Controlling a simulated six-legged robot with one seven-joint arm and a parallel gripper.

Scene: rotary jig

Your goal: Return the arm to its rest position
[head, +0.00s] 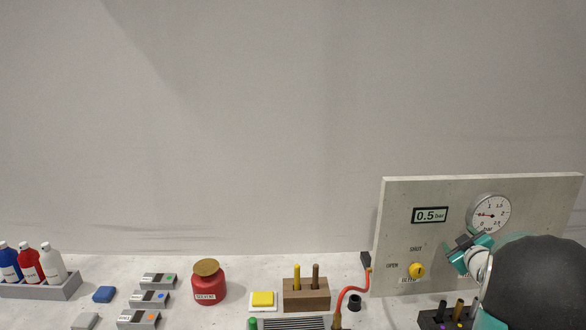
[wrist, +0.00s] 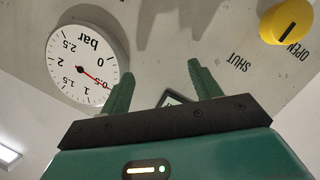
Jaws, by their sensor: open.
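My gripper (wrist: 158,85) is open in the wrist view, its two green fingers apart with nothing between them. In the head view my gripper (head: 452,246) is in front of the grey panel (head: 403,199) at the right, below the round gauge (head: 490,214) and right of the yellow knob (head: 417,270). The knob also shows in the wrist view (wrist: 288,22), apart from the fingers, near the words OPEN and SHUT. The gauge in the wrist view (wrist: 83,58) has its red needle near 0.5. My dark and teal arm covers the lower right of the head view.
The display (head: 430,215) reads 0.5 bar. A red hose (head: 350,291) runs at the panel's left. A wooden block with pegs (head: 306,296), a red solvent pot (head: 209,284), small grey boxes (head: 150,299) and a bottle rack (head: 56,287) stand on the table.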

